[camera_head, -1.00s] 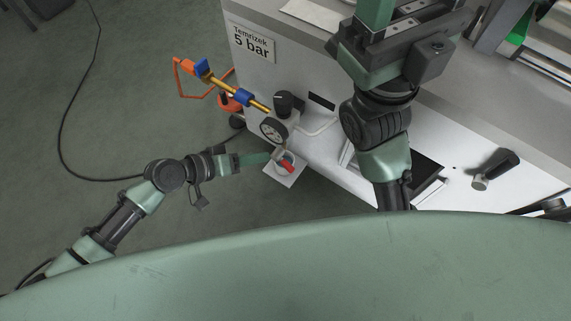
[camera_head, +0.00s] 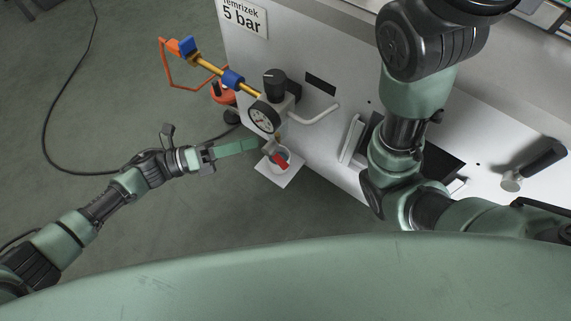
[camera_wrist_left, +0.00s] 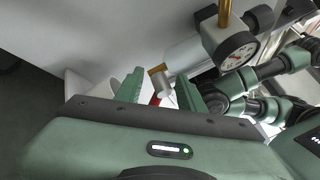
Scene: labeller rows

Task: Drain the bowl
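The regulator with a round pressure gauge (camera_head: 263,117) is mounted on the front of the grey machine. In the left wrist view a pale cylinder, apparently the bowl (camera_wrist_left: 187,53), hangs beside the gauge (camera_wrist_left: 236,50). A drain valve with a brass collar is at its end, with a red lever (camera_head: 281,161). A white cup (camera_head: 287,153) is under the valve on a white square (camera_head: 281,174). My left gripper (camera_head: 257,146) is close to the valve, fingers apart; in the left wrist view (camera_wrist_left: 160,92) the valve shows between them, with no clear contact. My right gripper is out of frame. Liquid cannot be made out.
A black knob (camera_head: 274,84) and a bent grey pipe (camera_head: 316,115) are beside the gauge. A black cable (camera_head: 47,135) lies on the open floor at left.

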